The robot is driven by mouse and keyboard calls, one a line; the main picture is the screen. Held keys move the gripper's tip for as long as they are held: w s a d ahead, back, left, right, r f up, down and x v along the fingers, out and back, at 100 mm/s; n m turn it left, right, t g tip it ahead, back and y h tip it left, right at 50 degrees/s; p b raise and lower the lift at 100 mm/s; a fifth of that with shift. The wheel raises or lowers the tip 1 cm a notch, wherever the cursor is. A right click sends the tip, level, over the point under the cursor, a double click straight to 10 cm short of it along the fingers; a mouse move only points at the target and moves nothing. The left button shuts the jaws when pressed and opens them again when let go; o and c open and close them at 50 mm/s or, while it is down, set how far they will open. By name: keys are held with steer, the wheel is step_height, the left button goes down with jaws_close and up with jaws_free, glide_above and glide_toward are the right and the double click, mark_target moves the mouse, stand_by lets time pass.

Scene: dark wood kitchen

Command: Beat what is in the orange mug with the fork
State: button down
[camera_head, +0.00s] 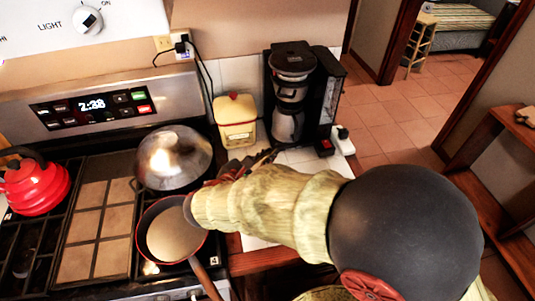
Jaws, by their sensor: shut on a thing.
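My yellowish arm reaches in from the lower right and covers much of the counter beside the stove. My gripper (248,164) shows only in part as dark and reddish pieces behind the wrist, over the counter. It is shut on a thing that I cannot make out. I see neither the orange mug nor the fork; my arm may hide them.
A pan (173,232) and a domed metal lid (172,157) are on the stove, left of my wrist. A red kettle (34,186) stands at far left. A cream canister (236,122) and a black coffee maker (292,92) stand behind my arm.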

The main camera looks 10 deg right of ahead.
steer(key=shift+f+b, duration=1.35)
steer(key=shift+f, duration=1.15)
